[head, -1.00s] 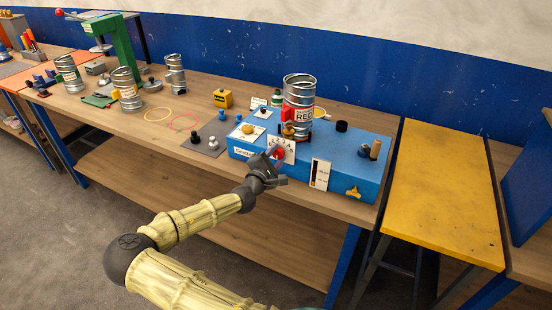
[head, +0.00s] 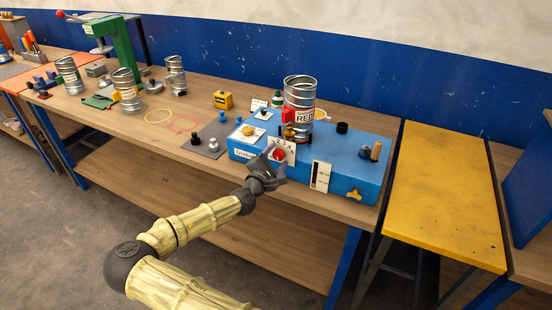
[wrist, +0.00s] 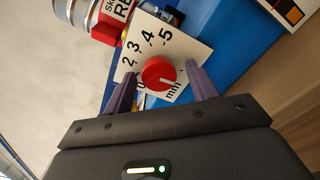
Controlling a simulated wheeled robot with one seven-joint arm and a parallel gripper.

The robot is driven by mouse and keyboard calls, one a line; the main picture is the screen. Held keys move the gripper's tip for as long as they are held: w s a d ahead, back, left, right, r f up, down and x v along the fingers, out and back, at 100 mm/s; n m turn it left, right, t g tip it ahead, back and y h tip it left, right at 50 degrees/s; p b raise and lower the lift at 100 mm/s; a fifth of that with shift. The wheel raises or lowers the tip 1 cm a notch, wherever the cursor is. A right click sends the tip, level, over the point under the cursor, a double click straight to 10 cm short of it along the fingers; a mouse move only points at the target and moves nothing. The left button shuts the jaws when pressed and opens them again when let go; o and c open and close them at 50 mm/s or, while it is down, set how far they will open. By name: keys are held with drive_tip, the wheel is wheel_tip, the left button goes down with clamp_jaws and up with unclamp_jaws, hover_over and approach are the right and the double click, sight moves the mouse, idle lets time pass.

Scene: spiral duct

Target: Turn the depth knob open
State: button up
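The depth knob is a red round knob (wrist: 158,74) on a white dial plate (wrist: 178,48) numbered in mm. In the head view the knob (head: 277,154) is on the front of the blue machine (head: 345,152), partly behind my gripper. My gripper (wrist: 162,88) is open, with one purple finger on each side of the knob. A gap shows between the knob and each finger in the wrist view. In the head view my gripper (head: 270,162) is right in front of the dial. The knob's pointer mark is too small to read.
A metal duct piece labelled RED (head: 299,97) stands on the blue machine. Small knobs (head: 213,146) stand on a grey mat to the left.

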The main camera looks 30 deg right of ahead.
drive_tip(key=b+v, duration=0.3)
drive_tip(key=v, duration=1.4)
drive_tip(key=shift+s+a, duration=0.2)
